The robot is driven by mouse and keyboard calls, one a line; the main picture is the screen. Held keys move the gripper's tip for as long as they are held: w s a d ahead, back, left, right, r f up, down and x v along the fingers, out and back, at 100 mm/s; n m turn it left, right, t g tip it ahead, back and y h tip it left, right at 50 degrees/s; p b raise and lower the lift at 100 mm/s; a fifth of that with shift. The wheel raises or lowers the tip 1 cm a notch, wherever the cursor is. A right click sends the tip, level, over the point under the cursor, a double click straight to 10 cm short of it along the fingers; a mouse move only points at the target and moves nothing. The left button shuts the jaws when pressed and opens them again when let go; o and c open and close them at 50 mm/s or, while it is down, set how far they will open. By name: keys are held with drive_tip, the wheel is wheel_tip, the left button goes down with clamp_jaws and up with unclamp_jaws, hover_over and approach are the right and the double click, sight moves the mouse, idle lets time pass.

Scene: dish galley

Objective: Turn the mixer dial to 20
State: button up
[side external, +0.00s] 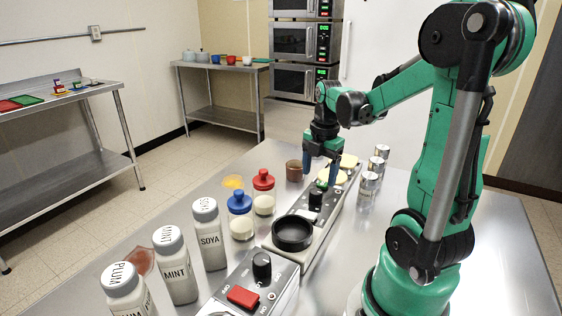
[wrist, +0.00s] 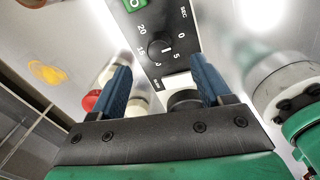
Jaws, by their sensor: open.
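A black dial (wrist: 161,48) sits on a dark panel with a white number scale marked 0, 5, 15, 20 and SEC, between and just beyond my fingertips in the wrist view. The dial's pointer is too small to read surely. In the side view the dial (side external: 316,195) is a black knob on the long grey unit, below my gripper (side external: 322,172). My gripper (wrist: 159,64) is open, its two blue fingers apart with nothing between them. A green button (wrist: 134,4) lies beyond the dial on the same panel.
A black round dish (side external: 292,233) stands on the unit in front of the dial. A nearer panel has a red switch (side external: 243,297) and another black knob (side external: 262,265). Bottles (side external: 208,235), blue and red lidded jars (side external: 263,180) stand left; metal cans (side external: 369,185) stand right.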

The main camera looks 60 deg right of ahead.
sight(317, 191)
drive_tip(key=shift+w+f, duration=0.15)
drive_tip(key=shift+f, duration=2.6)
clamp_jaws()
